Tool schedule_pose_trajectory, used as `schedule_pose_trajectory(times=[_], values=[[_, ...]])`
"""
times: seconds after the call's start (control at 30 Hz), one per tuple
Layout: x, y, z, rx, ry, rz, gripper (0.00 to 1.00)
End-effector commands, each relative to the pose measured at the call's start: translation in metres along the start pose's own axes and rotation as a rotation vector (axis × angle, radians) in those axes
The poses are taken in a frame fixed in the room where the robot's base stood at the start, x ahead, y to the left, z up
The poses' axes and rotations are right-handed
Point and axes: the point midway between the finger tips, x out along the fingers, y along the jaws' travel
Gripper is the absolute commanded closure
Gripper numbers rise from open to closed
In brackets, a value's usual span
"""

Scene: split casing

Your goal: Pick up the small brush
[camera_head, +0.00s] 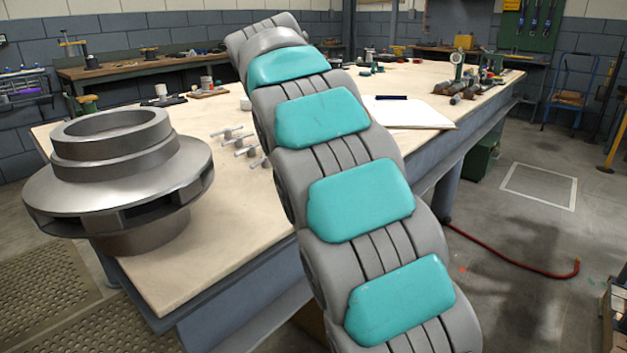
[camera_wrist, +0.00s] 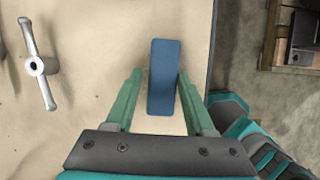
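A blue oblong block (camera_wrist: 162,62) lies on the pale tabletop in the wrist view. It may be the back of the small brush; no bristles show. My gripper (camera_wrist: 160,84) has its two green fingers apart, one on either side of the block in the picture. The block is nearer the right finger, with a wider gap on the left. I cannot tell the height of the fingertips above it. In the head view my grey and teal arm reaches over the table, hiding my gripper and the block.
The table (camera_head: 200,262) carries a large metal impeller (camera_head: 125,165) at left, several T-handled pieces (camera_head: 232,132) and a white sheet (camera_head: 412,113). A T-handled piece (camera_wrist: 38,66) lies left of the block. The table edge runs close on its right.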

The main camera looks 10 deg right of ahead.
Motion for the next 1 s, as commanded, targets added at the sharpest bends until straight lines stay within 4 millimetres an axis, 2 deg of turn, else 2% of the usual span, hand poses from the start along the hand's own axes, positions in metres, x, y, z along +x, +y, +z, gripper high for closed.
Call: schedule_pose_trajectory(times=[0.03, 0.47, 1.0], values=[[0.0001, 0.0001, 0.0000, 0.000, 0.000, 0.000, 0.53], [0.0000, 0.0000, 0.0000, 0.000, 0.000, 0.000, 1.00], [-0.0056, 0.0000, 0.0025, 0.001, 0.000, 0.001, 1.00]])
